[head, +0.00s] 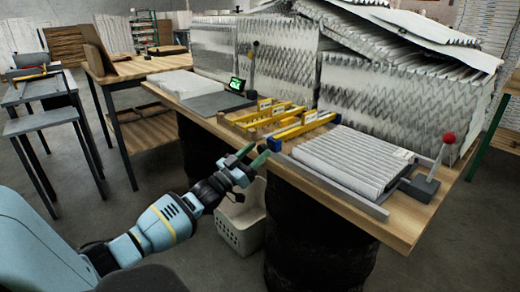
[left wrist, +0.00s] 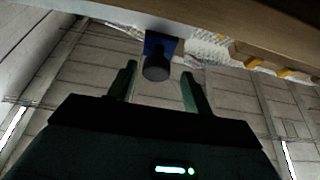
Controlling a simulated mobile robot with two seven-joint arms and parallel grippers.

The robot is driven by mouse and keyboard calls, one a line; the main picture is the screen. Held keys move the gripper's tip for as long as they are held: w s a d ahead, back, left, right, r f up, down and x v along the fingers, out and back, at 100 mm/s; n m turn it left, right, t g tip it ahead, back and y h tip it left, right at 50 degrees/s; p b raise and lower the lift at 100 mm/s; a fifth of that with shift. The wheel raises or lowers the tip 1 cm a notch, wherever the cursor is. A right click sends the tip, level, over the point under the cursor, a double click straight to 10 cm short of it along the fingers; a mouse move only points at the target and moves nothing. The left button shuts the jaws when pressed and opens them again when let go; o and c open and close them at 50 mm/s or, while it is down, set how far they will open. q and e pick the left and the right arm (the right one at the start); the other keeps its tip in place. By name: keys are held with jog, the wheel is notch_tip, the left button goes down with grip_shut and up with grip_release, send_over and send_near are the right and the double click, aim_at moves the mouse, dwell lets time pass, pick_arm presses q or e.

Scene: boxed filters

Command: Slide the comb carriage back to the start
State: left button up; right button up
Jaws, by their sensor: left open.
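The comb carriage (head: 303,128) is a yellow bar with blue end blocks. My left gripper (head: 254,156) is open and empty just off that edge, beside the blue end. In the left wrist view, a dark round knob on a blue block (left wrist: 157,66) shows ahead, between the open green fingers (left wrist: 158,84). The fingers appear apart from the knob. My right gripper is out of view.
More yellow toothed bars (head: 265,115) lie left of the carriage. A red-knobbed lever (head: 448,138) stands at the right end. A small lit screen (head: 237,84) stands behind. Stacked pleated filters fill the back. A white basket (head: 241,218) is below the table.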

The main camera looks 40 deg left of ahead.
pick_arm(q)
jog(key=v, duration=0.5)
jog(key=shift+s+a, duration=0.1)
jog(key=shift+s, duration=0.05)
dwell(0.5)
jog(key=s+d+f+g+p, duration=0.2)
jog(key=s+d+f+g, duration=0.2)
jog(key=s+d+f, duration=0.5)
jog(key=s+d+f+g+p, duration=0.3)
jog(key=s+d+f, duration=0.4)
jog(key=f, duration=0.4)
jog(key=s+d+f+g+p, duration=0.2)
jog(key=s+d+g, duration=0.1)
jog(key=s+d, duration=0.5)
jog(key=s+d+f+m+g+p, duration=0.1)
jog(key=s+d+g+p, duration=0.1)
jog(key=s+d, duration=0.6)
jog(key=s+g, duration=0.1)
jog(key=s, duration=0.4)
jog(key=shift+s+f+g, duration=0.35)
jog(key=shift+g, duration=0.05)
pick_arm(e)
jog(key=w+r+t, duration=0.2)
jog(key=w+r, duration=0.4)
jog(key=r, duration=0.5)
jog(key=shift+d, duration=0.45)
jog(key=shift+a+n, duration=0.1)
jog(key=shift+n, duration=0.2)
